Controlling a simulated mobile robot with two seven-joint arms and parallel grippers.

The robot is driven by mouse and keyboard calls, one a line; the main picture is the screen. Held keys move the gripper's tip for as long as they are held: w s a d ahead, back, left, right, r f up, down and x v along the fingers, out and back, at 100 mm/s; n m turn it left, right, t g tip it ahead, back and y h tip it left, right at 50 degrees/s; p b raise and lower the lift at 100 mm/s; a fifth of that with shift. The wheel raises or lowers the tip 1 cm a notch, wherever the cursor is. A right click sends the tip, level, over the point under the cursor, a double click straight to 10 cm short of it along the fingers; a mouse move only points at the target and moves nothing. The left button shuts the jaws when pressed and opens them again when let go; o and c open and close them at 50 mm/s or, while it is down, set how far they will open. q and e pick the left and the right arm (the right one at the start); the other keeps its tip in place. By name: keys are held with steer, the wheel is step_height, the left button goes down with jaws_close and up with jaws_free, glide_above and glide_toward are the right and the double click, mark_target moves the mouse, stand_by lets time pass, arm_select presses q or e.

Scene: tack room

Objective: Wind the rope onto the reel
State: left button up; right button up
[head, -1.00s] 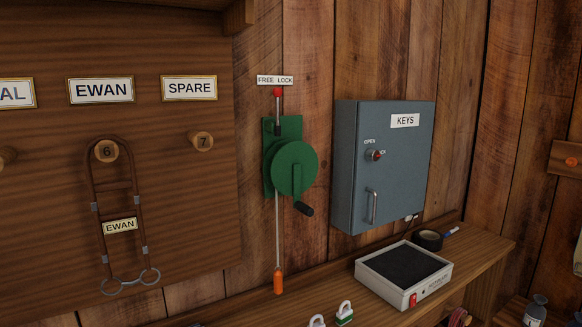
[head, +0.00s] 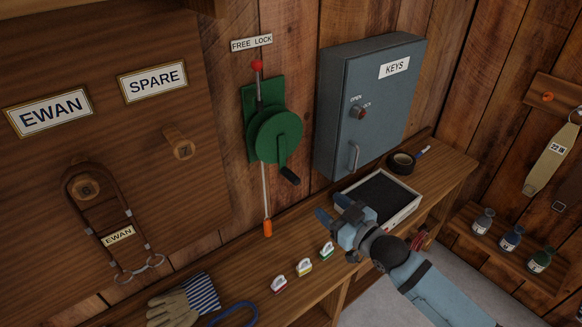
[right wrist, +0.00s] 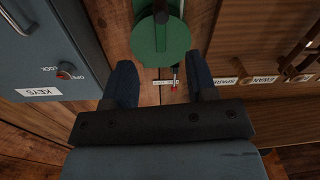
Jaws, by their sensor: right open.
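The green reel (head: 275,135) is mounted on a green plate on the plank wall. Its crank ends in a black handle (head: 290,175) at the lower right. A pale rope (head: 265,190) hangs from it to an orange end piece (head: 268,228) just above the bench. A red-knobbed lever (head: 257,66) stands above the reel, under the FREE LOCK label (head: 252,43). My right gripper (head: 331,208) is open and empty, right of and below the reel, in front of the wall. The right wrist view, upside down, shows the reel (right wrist: 160,42) beyond the open fingers (right wrist: 161,80). My left gripper is out of view.
The grey KEYS cabinet (head: 365,110) stands right of the reel. Pegs and a bridle (head: 120,200) are at left.

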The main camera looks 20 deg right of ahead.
mark_target(298, 182)
steer(key=p+x, duration=0.2)
steer(key=x, duration=1.1)
steer(key=shift+s, duration=0.1)
jaws_close()
